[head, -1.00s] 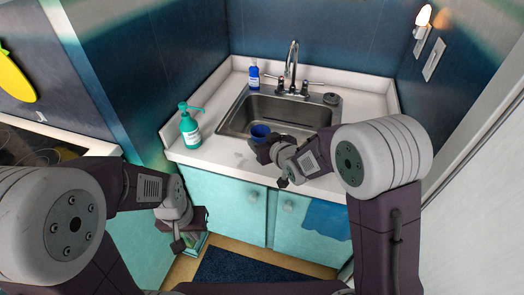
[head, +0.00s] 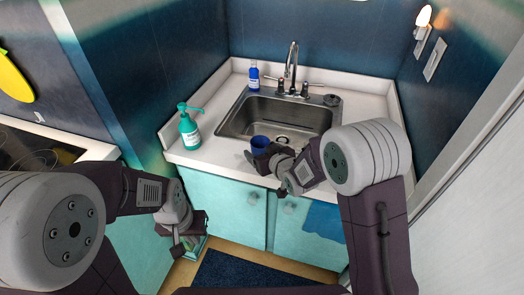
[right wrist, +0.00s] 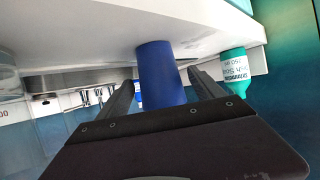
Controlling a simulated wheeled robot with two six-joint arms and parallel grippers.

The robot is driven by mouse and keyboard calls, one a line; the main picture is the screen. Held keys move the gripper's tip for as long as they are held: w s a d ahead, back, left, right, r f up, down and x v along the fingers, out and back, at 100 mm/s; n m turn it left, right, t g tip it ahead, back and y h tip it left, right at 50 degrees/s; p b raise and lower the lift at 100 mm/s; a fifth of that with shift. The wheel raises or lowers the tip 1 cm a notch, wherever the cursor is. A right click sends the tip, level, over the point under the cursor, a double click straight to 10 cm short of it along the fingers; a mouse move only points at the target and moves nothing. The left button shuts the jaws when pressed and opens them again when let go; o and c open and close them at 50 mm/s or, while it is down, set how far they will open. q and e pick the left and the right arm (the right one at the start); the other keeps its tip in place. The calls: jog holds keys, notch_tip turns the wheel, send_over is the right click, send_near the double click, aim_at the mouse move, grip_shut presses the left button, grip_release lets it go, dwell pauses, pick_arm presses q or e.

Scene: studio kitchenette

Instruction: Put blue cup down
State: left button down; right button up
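The blue cup (head: 260,143) stands upright on the counter strip in front of the sink. My right gripper (head: 268,162) is beside it. In the right wrist view, which is upside down, the cup (right wrist: 159,75) sits between the two spread fingers (right wrist: 160,88), with a narrow gap on each side. Its base appears to rest on the white counter. My left gripper (head: 186,240) hangs low in front of the cabinet, away from the cup; its fingers are too small and dark to read.
The steel sink (head: 232,124) and faucet (head: 291,68) lie behind the cup. A teal soap bottle (head: 189,130) stands left on the counter (head: 205,158), and a small blue bottle (head: 253,76) behind the sink. The counter between soap bottle and cup is clear. A towel (head: 326,222) hangs below.

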jog(key=shift+r+p, duration=0.3)
jog(key=shift+r, duration=0.05)
jog(key=v, duration=0.8)
jog(key=shift+s+p, duration=0.1)
jog(key=shift+p, duration=0.25)
jog(key=b+v, duration=0.3)
jog(key=b, duration=0.3)
jog(key=shift+s+d, duration=0.2)
jog(key=shift+s, duration=0.2)
